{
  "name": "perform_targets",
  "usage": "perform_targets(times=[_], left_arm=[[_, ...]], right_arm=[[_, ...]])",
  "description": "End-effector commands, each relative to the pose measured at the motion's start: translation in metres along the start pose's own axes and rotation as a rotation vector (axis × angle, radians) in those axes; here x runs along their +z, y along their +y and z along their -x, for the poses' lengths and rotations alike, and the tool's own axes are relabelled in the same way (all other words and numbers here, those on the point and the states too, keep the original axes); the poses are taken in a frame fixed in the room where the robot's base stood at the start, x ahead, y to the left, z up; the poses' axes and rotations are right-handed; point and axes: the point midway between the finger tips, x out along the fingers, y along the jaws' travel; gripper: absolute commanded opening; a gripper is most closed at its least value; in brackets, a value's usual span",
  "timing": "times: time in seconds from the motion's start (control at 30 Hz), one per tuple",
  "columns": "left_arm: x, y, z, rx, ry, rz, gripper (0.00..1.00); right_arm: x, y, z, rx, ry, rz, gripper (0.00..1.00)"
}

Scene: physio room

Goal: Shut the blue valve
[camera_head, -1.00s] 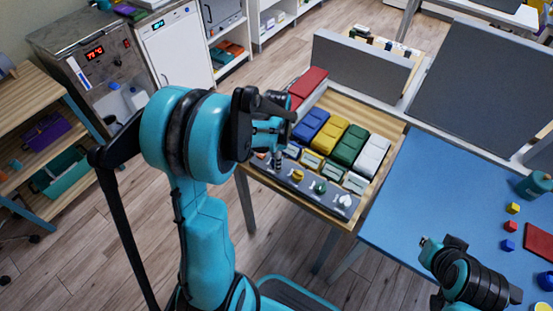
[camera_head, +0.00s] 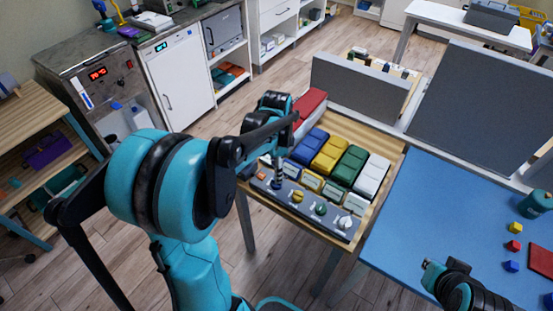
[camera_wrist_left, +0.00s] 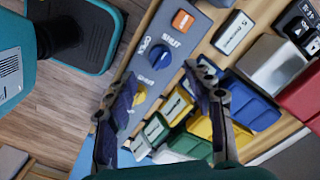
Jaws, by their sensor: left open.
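The blue valve (camera_wrist_left: 160,57) is a round blue knob on a grey panel (camera_wrist_left: 205,17), with SHUT and OPEN lettering beside it in the left wrist view. My left gripper (camera_wrist_left: 158,76) is open, its two fingertips pointing at the knob, one to either side below it. I cannot tell whether they touch it. In the head view my left gripper (camera_head: 278,172) is over the panel's left end and the blue knob is hard to make out there. My right gripper (camera_head: 432,268) is low at the right over the blue table; its jaws are unclear.
The yellow valve (camera_head: 298,195), green valve (camera_head: 320,208) and white valve (camera_head: 345,222) sit in a row right of the blue one. Coloured blocks (camera_head: 330,155) stand behind the panel. An orange button (camera_wrist_left: 183,20) is close to the blue knob. A grey screen (camera_head: 360,90) stands behind.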

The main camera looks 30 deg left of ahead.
Motion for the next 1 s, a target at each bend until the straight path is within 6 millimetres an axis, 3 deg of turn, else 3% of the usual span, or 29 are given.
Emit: perform_targets(times=[0.1, 0.3, 1.0], left_arm=[[0.0, 0.001, 0.025, 0.0, 0.0, 0.0, 0.53], [0.0, 0.0, 0.049, 0.0, 0.0, 0.0, 0.53], [-0.001, 0.006, 0.056, -0.015, 0.008, 0.023, 0.53]], right_arm=[[0.0, 0.0, 0.0, 0.0, 0.0, 0.0, 0.0], [0.0, 0.0, 0.0, 0.0, 0.0, 0.0, 0.0], [0.0, 0.0, 0.0, 0.0, 0.0, 0.0, 0.0]])
